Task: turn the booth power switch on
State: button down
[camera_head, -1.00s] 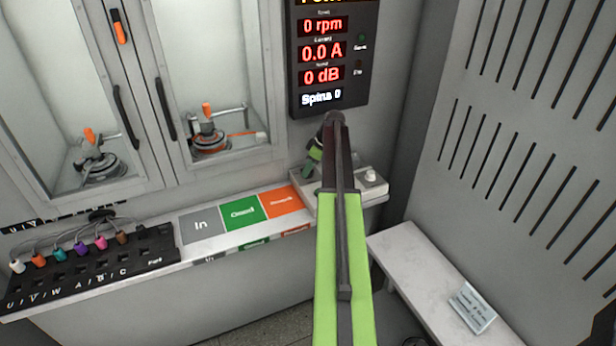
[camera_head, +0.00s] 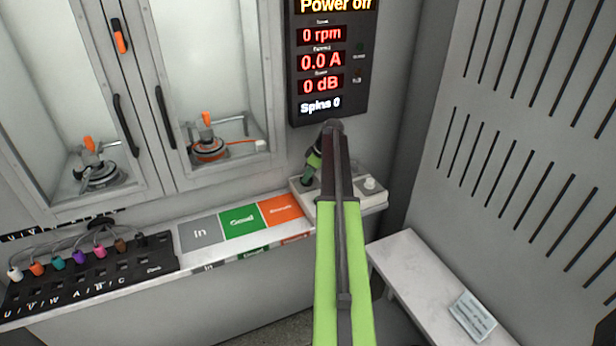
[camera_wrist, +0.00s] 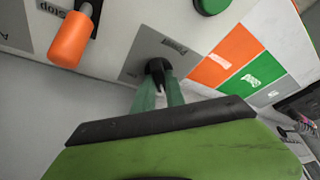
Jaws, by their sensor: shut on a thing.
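The power switch is a small black lever (camera_wrist: 158,70) on a grey plate with a partly readable label, in the wrist view. My gripper (camera_wrist: 158,96) has its green fingers shut around the lever. In the head view my gripper (camera_head: 309,172) is low over the control box (camera_head: 378,198), and my arm hides much of the box and the switch. The wall display (camera_head: 331,60) reads "Power off", with 0 rpm, 0.0 A and 0 dB.
An orange lever (camera_wrist: 70,40) beside a "stop" label and a green button (camera_wrist: 212,5) are near the switch. Left of the box lie coloured mats (camera_head: 240,222) and a plug board (camera_head: 85,275). A side bench (camera_head: 410,265) holds a card (camera_head: 473,316).

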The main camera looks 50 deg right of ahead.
jog(key=m+h, duration=0.1)
jog(key=m, duration=0.3)
jog(key=shift+a+m+h, duration=0.2)
jog(key=shift+m+h, duration=0.1)
jog(key=shift+h, duration=0.1)
jog(key=m+h, duration=0.1)
jog(key=m, duration=0.3)
jog(key=shift+a+h, duration=0.1)
jog(key=shift+h, duration=0.3)
jog(key=m+g+h, duration=0.1)
jog(key=m, duration=0.3)
jog(key=shift+w+m, duration=0.15)
jog(key=shift+m, duration=0.25)
jog(key=shift+a+m+g+h, duration=0.1)
jog(key=shift+m+g+h, duration=0.5)
jog(key=shift+m, duration=1.3)
jog(key=c, duration=1.4)
grip_release()
